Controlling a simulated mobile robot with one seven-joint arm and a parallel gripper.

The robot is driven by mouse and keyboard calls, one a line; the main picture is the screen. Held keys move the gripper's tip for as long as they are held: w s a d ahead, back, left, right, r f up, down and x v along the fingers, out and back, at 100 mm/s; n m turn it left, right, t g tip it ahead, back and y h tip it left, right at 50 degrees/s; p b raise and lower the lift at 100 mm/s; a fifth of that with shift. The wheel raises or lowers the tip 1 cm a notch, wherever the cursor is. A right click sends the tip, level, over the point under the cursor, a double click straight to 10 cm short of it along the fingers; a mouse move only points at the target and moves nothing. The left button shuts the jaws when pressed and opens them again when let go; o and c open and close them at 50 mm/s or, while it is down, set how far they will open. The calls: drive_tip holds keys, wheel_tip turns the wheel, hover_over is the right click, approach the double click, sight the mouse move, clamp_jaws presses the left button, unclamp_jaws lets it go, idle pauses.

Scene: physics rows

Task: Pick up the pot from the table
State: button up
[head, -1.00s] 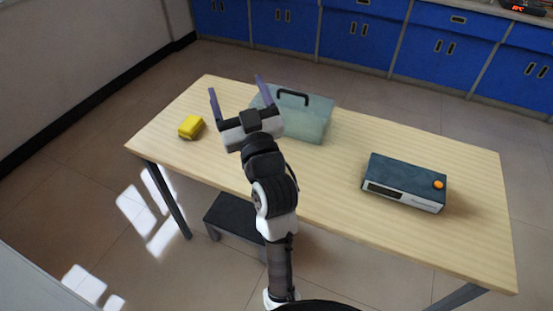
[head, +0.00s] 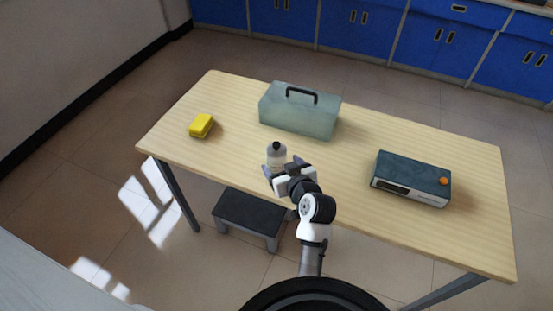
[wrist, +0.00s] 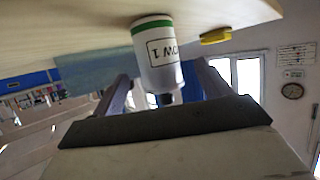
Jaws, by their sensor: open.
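The pot (head: 276,155) is a small white bottle-like container with a dark cap, upright on the table near its front edge, left of centre. In the wrist view, which is upside down, the pot (wrist: 158,45) shows a green band at its base and a label with dark lettering. My gripper (head: 284,168) is open, low at the front side of the pot. In the wrist view the fingers (wrist: 163,84) stand to either side of the pot's line, with the cap end between them. Contact between fingers and pot cannot be made out.
The wooden table (head: 420,235) also bears a grey-green toolbox (head: 300,112) behind the pot, a yellow block (head: 201,126) at left and a dark-topped box with an orange knob (head: 411,178) at right. A dark stool (head: 250,215) stands below the front edge.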

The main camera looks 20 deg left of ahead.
sight(280, 162)
drive_tip(key=p+x, duration=0.2)
drive_tip(key=x, duration=0.2)
drive_tip(key=shift+w+a, duration=0.15)
drive_tip(key=shift+w, duration=0.1)
drive_tip(key=shift+w+a+f, duration=0.25)
drive_tip(key=shift+w+f, duration=0.05)
drive_tip(key=shift+f, duration=0.05)
drive_tip(key=c, duration=1.2)
drive_tip(key=shift+r, duration=0.1)
drive_tip(key=shift+c, duration=0.3)
drive_tip(key=shift+r, duration=0.1)
